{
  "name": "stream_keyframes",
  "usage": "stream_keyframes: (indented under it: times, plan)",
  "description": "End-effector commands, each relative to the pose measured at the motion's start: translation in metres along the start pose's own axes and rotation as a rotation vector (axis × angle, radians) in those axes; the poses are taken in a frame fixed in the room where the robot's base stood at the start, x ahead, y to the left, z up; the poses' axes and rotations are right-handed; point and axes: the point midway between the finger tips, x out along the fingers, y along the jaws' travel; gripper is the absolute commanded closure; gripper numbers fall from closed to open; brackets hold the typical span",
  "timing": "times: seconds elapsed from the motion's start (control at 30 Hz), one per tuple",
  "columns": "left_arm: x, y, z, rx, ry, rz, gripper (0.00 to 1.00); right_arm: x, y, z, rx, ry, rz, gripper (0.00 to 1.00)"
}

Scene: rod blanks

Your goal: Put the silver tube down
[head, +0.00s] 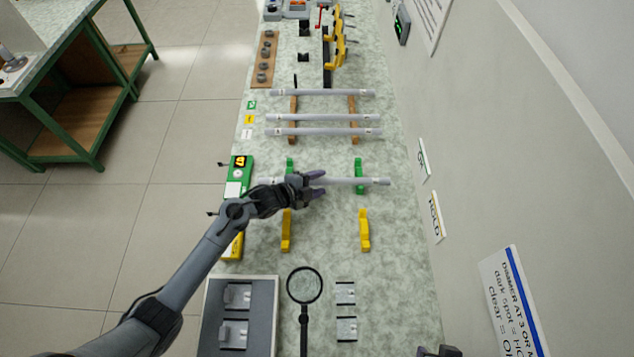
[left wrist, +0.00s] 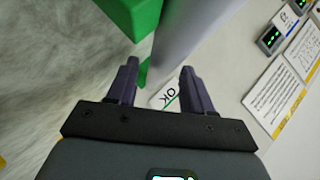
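The silver tube (head: 350,181) lies level across the pair of green holders (head: 359,170) in the head view. My left gripper (head: 318,182) is at the tube, left of its middle, and hides part of it. In the left wrist view, the gripper's two dark fingers (left wrist: 158,85) stand apart. The tube (left wrist: 190,35) shows beyond and between the fingertips, beside a green holder (left wrist: 130,25); I see no finger pressed on it. Only a dark tip of my right gripper (head: 440,351) shows at the bottom edge, too little to tell its state.
Several more tubes (head: 320,118) lie on a wooden rack (head: 293,133) farther back. Empty yellow holders (head: 364,232) stand nearer. A magnifier (head: 304,285), a grey tray (head: 268,283) and a green box (head: 237,177) are around. The wall bounds the bench on the right.

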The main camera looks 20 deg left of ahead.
Motion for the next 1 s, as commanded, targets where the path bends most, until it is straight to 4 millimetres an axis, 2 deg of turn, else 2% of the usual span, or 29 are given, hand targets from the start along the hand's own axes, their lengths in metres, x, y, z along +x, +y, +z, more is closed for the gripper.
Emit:
stream_keyframes:
  times: [0.37, 0.47, 0.8, 1.0]
  plan:
    - [-0.006, -0.002, -0.001, 0.0, -0.001, 0.0, 0.49, -0.003, 0.001, -0.001, -0.005, -0.001, 0.004, 0.57]
    - [-0.017, -0.002, -0.001, 0.0, -0.001, 0.0, 0.49, -0.005, 0.002, -0.001, -0.009, -0.001, 0.007, 0.57]
    - [-0.078, -0.002, -0.001, 0.002, -0.001, 0.001, 0.49, -0.015, 0.003, -0.004, -0.01, -0.001, 0.008, 0.57]
    - [-0.106, -0.002, -0.001, 0.0, -0.002, 0.001, 0.49, -0.018, 0.002, -0.005, -0.007, -0.001, 0.005, 0.57]
